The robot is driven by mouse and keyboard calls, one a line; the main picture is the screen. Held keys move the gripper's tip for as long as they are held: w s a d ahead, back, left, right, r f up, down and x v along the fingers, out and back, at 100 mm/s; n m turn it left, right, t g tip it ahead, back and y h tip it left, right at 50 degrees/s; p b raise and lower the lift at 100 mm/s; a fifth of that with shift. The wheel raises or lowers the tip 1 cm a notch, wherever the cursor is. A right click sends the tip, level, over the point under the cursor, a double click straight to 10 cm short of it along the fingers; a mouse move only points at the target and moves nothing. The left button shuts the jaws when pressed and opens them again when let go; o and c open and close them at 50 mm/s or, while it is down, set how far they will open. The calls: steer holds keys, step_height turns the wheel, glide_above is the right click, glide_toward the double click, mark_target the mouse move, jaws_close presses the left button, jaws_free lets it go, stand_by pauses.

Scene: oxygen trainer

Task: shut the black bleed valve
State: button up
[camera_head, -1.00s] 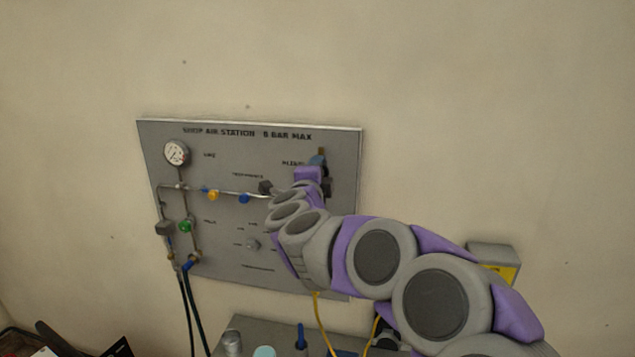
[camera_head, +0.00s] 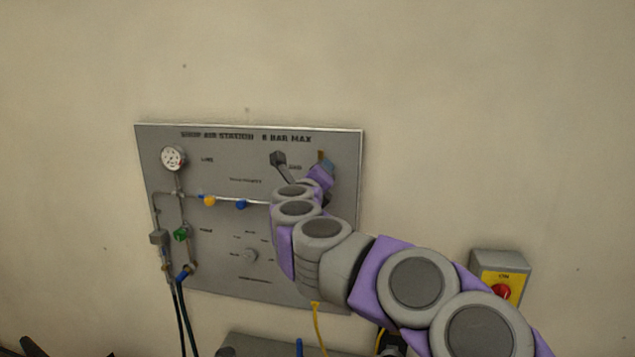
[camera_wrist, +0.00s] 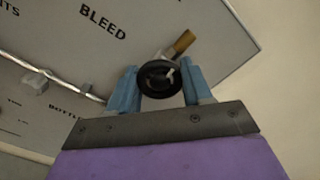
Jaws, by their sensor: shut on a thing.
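The black bleed valve (camera_wrist: 160,79) is a round black knob with a light mark on its face. In the wrist view it sits below the word BLEED, with a brass stub (camera_wrist: 184,41) behind it at upper right. My gripper (camera_wrist: 158,86) has its two blue fingers on either side of the knob, shut on it. In the head view my gripper (camera_head: 326,167) is at the panel's upper right, where my arm hides the knob.
The grey shop air panel (camera_head: 215,235) carries a gauge (camera_head: 173,158), a yellow valve (camera_head: 209,201), blue and green valves, and pipes. A yellow box with a red button (camera_head: 502,291) is on the wall at right. A grey bench top (camera_head: 262,345) lies below.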

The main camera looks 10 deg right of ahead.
steer(key=shift+f+m, duration=0.5)
steer(key=shift+f, duration=0.05)
steer(key=o, duration=1)
steer(key=shift+a+r, duration=0.1)
steer(key=shift+r, duration=0.05)
steer(key=shift+o, duration=0.2)
steer(key=shift+r, duration=0.1)
steer(key=shift+s+r, duration=0.1)
steer(key=p+v, duration=0.2)
steer(key=v, duration=1.5)
